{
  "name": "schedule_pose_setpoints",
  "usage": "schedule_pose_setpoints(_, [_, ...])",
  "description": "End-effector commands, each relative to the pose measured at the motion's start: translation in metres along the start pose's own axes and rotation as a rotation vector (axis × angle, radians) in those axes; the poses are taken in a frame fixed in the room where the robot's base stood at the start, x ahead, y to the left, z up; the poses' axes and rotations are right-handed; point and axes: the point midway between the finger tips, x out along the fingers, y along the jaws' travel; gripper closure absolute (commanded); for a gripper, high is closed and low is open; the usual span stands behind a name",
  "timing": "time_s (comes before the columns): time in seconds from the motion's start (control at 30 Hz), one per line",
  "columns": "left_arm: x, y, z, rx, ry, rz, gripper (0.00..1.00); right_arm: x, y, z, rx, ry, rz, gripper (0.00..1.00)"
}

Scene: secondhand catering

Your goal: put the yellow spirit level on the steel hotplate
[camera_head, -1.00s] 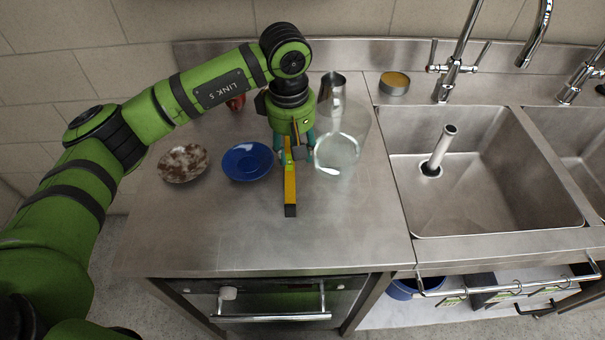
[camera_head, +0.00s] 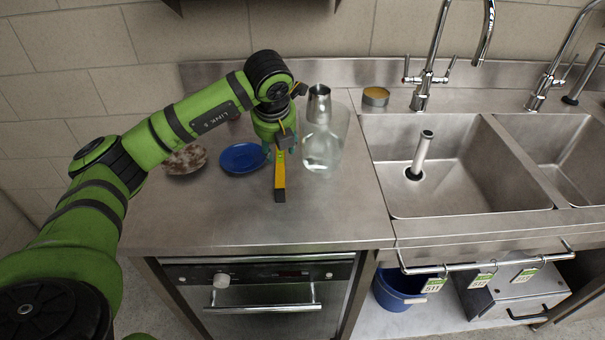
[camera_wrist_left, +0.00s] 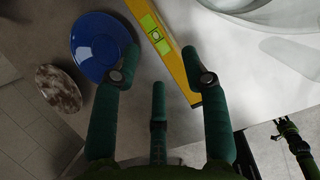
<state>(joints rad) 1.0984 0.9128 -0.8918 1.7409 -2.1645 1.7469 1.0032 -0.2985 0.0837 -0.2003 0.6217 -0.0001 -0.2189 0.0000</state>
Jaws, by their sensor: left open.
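The yellow spirit level (camera_head: 280,178) lies on the flat steel top (camera_head: 215,218) over the oven, apparently the hotplate. It points toward the front edge, right of a blue plate. It also shows in the left wrist view (camera_wrist_left: 168,52), with its green vial. My left gripper (camera_head: 275,148) is over the level's far end, fingers pointing down. In the left wrist view the fingers (camera_wrist_left: 159,58) are open and apart. The level passes between and beyond them, nearer the right finger. I cannot tell whether a finger touches it.
A blue plate (camera_head: 243,158) and a brown-white speckled plate (camera_head: 186,160) stand left of the gripper. A clear glass vessel (camera_head: 322,150) and a metal cup (camera_head: 319,100) stand close to its right. A sink (camera_head: 470,185) lies further right. The front of the top is clear.

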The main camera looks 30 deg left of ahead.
Motion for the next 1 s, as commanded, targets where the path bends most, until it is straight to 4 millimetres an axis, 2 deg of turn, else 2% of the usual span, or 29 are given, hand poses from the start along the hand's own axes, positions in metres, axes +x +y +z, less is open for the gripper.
schedule_pose_setpoints(0.1, [0.002,0.01,0.003,-0.117,-0.016,0.014,0.55,0.002,0.002,0.006,-0.002,-0.009,0.003,0.6])
schedule_pose_setpoints(0.27, [0.011,0.013,0.005,-0.151,-0.018,0.019,0.55,-0.004,0.003,0.006,-0.002,-0.012,0.004,0.6])
schedule_pose_setpoints(0.57, [0.05,0.015,0.011,-0.148,-0.016,0.02,0.55,-0.026,-0.003,-0.004,0.002,0.001,-0.004,0.6])
schedule_pose_setpoints(0.7, [0.067,0.015,0.011,-0.147,-0.018,0.016,0.55,-0.027,-0.008,-0.005,0.005,0.002,-0.01,0.6])
schedule_pose_setpoints(0.97, [0.071,0.015,0.01,-0.145,-0.02,0.017,0.55,-0.026,-0.008,-0.004,0.005,0.002,-0.01,0.6])
schedule_pose_setpoints(1.0, [0.071,0.015,0.01,-0.145,-0.02,0.016,0.63,-0.026,-0.007,-0.004,0.004,0.002,-0.01,0.6])
